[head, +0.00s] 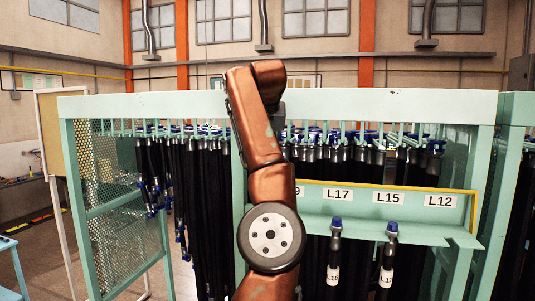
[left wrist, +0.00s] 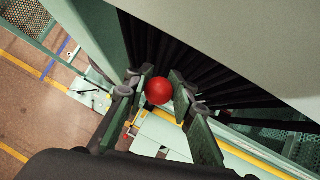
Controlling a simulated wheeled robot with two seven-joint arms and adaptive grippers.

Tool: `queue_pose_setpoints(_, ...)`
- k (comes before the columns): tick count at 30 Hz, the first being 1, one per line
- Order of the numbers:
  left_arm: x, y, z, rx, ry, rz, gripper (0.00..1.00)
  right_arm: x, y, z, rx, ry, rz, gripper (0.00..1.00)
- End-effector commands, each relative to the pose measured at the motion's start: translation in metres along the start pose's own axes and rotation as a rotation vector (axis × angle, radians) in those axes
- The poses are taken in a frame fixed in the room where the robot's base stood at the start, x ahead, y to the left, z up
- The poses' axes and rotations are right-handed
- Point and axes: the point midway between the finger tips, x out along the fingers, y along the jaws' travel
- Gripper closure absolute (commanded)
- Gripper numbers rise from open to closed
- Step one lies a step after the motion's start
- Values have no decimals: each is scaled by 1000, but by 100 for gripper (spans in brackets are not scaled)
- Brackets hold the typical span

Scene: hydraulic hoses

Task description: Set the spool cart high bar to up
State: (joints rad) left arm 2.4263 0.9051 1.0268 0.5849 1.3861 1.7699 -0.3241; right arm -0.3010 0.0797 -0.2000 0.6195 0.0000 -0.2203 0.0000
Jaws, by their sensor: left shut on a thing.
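A red ball (left wrist: 158,91), which looks like a knob, sits between the two fingers of my left gripper (left wrist: 159,84) in the left wrist view. The fingers are shut on it from both sides. What the ball is fixed to is hidden. In the head view my left arm rises in front of a mint-green rack, and its far end is bent at the top beam (head: 405,103); the gripper is hidden there. I cannot tell which part is the spool cart high bar or how it is set. My right gripper is not in view.
Black hoses with blue ends (head: 205,190) hang in the rack. A mint shelf (head: 400,228) carries labels L17, L15 and L12, with two hose ends (head: 391,232) standing below. A perforated side panel (head: 110,190) is at the left. Open floor (head: 40,245) shows beyond it.

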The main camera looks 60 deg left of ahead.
Motion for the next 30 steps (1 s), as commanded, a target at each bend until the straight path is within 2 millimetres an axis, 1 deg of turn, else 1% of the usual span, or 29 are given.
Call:
queue_pose_setpoints(1,2,-1,-3,1,13,-2,100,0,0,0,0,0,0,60)
queue_pose_setpoints(11,2,2,-3,-2,14,0,100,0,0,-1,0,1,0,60)
queue_pose_setpoints(12,2,2,-3,-2,14,0,78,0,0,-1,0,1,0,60)
queue_pose_setpoints(19,1,2,-2,-2,9,0,62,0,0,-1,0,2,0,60)
queue_pose_setpoints(20,1,2,-2,-1,9,0,60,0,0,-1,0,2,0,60)
queue_pose_setpoints(30,-1,1,-1,0,6,-1,60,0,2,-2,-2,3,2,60)
